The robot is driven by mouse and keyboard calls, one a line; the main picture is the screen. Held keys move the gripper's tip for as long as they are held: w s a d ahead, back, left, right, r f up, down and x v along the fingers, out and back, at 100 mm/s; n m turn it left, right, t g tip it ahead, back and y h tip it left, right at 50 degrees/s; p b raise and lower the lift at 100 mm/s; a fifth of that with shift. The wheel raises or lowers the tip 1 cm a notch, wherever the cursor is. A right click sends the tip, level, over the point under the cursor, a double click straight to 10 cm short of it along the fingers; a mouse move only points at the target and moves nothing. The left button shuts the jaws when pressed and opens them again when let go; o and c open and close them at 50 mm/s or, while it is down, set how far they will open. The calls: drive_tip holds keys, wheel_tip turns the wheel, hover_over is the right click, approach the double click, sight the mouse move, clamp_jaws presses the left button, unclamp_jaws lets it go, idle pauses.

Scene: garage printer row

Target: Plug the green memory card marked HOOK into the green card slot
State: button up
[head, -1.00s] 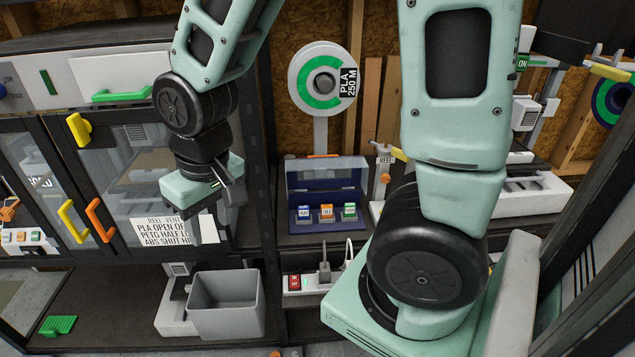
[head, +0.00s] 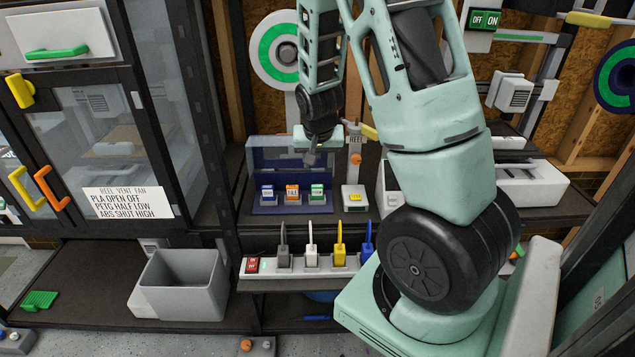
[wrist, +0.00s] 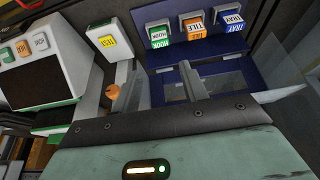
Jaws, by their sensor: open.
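The green card marked HOOK (head: 317,191) stands at the right end of a row of three in the open blue case (head: 262,208), beside the orange TILE card (head: 292,191) and the blue TRAY card (head: 267,192). The green card also shows in the wrist view (wrist: 159,33). My gripper (head: 311,158) is over the right part of the case, behind the cards as the head sees it. In the wrist view its fingers (wrist: 160,88) are apart and empty, clear of the cards. I cannot make out the green card slot for certain.
A yellow-labelled card (wrist: 108,41) sits in a white stand right of the case. A white machine with a dark screen (wrist: 42,78) is beyond it, mostly hidden by my arm in the head view. A power strip with several plugs (head: 311,262) is below; a grey bin (head: 185,283) stands left.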

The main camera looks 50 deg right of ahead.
sight(317, 186)
drive_tip(key=x, duration=1.2)
drive_tip(key=shift+a, duration=0.15)
drive_tip(key=shift+s, duration=0.1)
drive_tip(key=c, duration=0.7)
drive_tip(key=shift+r+p, duration=1.75)
drive_tip(key=shift+r, duration=0.6)
drive_tip(key=shift+c, duration=0.2)
drive_tip(key=shift+a, duration=0.1)
